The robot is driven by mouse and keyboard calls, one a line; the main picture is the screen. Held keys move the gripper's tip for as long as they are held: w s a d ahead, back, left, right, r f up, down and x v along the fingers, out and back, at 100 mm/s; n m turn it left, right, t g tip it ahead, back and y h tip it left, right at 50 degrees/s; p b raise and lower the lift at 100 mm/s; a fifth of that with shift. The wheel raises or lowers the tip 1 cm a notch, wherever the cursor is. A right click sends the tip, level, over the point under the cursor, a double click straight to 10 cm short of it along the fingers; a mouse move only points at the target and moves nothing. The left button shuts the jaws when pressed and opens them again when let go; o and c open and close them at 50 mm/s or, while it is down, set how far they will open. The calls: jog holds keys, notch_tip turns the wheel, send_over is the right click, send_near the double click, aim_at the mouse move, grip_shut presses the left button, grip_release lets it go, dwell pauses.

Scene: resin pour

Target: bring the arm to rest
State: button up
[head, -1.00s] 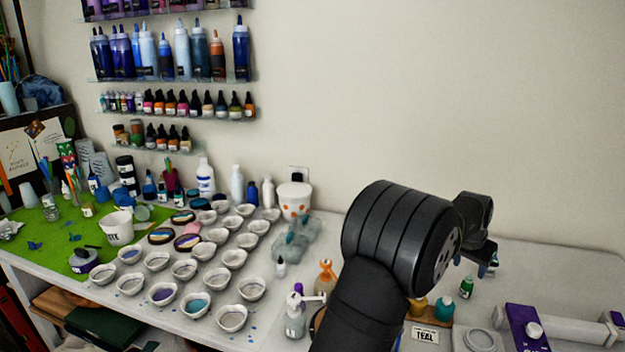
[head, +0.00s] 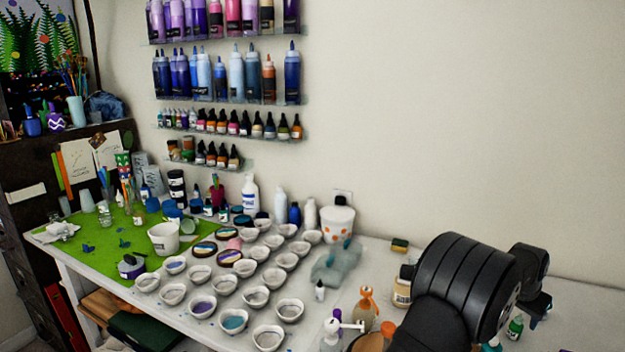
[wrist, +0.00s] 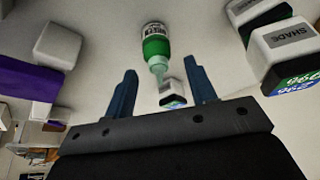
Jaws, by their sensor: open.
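My arm shows at the lower right of the head view, above the bench. My gripper (head: 535,310) is partly hidden there behind my wrist. In the wrist view my gripper (wrist: 160,76) has its two blue fingers wide apart, with nothing held between them. A small bottle with green contents (wrist: 156,46) appears beyond the fingertips, and I see no contact with it. A green bottle also shows just below my wrist in the head view (head: 515,327).
White cups (head: 235,319) stand in rows on the bench, with a green mat (head: 98,240) at the left. An orange-topped bottle (head: 366,305) and a white pump bottle (head: 332,330) stand left of my arm. Labelled "SHADE" blocks (wrist: 290,42) lie right in the wrist view.

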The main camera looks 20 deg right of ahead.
jog(key=shift+a+f, duration=0.1)
jog(key=shift+f, duration=1.3)
jog(key=v, duration=1.2)
jog(key=x, duration=1.2)
jog(key=shift+f, duration=0.4)
notch_tip(320, 180, up, 5)
jog(key=shift+f, duration=0.25)
jog(key=s+a+r, duration=0.2)
jog(key=s+r, duration=0.5)
jog(key=s, duration=0.5)
notch_tip(320, 180, up, 5)
jog(key=n, duration=0.2)
send_over(517, 320)
jog(key=w+a, duration=0.6)
jog(key=w, duration=0.4)
jog(key=w+a+n, duration=0.1)
jog(key=w+a, duration=0.4)
jog(key=w, duration=0.4)
jog(key=w+a+n+t, duration=0.1)
jog(key=w+a, duration=0.5)
jog(key=w, duration=0.3)
jog(key=shift+w+f+t+y, duration=0.2)
jog(key=shift+w+t+y, duration=0.1)
jog(key=shift+w+y, duration=0.1)
